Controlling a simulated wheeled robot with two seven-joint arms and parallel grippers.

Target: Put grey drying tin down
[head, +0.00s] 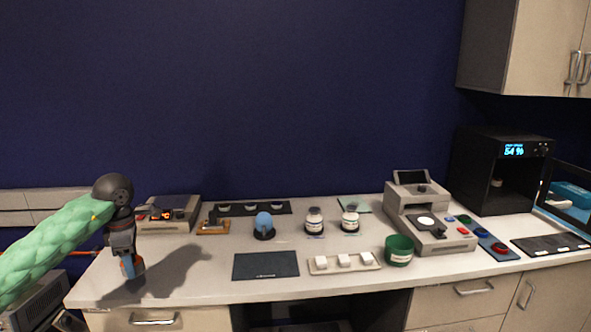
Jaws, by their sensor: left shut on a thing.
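My left gripper (131,268) hangs from the green-sleeved arm over the left end of the white counter (200,285), pointing down. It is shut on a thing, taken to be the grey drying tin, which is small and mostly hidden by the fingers. A dark patch lies just under the fingertips; I cannot tell whether it is the tin or shadow, or whether the tin touches the counter. My right gripper is not in view.
A dark mat (266,265) lies right of my gripper. A grey device (168,214) stands behind it. Further right are a tray with white blocks (344,271), a green cup (399,251), two white jars and a balance-like machine (445,240). The counter's front left is clear.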

